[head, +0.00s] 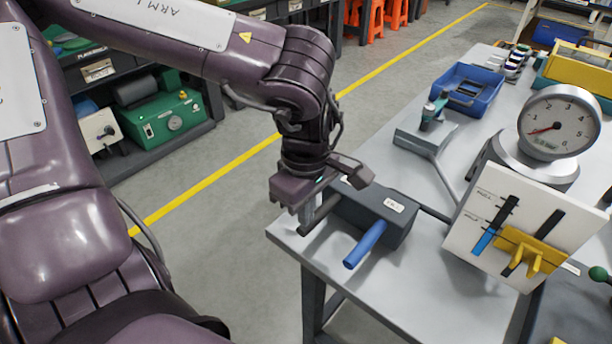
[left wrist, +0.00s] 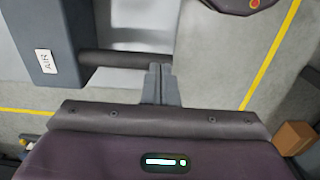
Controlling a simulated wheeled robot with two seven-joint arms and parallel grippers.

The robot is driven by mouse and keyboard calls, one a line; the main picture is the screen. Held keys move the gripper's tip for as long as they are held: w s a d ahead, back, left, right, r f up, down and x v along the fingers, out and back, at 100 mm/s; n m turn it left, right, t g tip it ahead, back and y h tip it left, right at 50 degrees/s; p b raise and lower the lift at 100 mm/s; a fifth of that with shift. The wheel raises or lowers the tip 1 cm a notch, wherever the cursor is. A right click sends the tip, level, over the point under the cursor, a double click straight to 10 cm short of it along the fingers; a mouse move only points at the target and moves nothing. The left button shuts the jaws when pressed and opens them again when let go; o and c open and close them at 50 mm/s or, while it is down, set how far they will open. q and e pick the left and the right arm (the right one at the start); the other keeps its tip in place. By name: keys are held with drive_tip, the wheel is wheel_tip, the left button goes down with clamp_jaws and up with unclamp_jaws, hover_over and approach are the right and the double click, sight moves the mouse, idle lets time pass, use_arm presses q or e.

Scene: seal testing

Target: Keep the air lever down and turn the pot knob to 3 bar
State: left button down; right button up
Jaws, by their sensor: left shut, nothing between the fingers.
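The dark air box (head: 372,212), with an AIR label, stands at the near left corner of the table. A blue lever handle (head: 365,245) and a dark bar (head: 320,215) stick out from it toward the table edge. My left gripper (head: 306,215) is shut and empty, pointing down at the end of the dark bar. In the left wrist view its fingertips (left wrist: 158,72) are at the end of that bar (left wrist: 125,60); contact is unclear. The gauge (head: 558,122) has its red needle at the low end of the scale. I cannot make out the pot knob. My right gripper is not in view.
A tilted white panel (head: 478,222) with slots, a blue strip and a yellow piece stands right of the air box. A green ball knob (head: 599,273) is at the right edge. A blue tray (head: 488,82) lies farther back. Table surface (head: 345,268) is bare near the front edge.

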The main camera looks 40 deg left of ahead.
use_arm(q)
drive_tip(key=shift+f, duration=1.95)
idle(1.5)
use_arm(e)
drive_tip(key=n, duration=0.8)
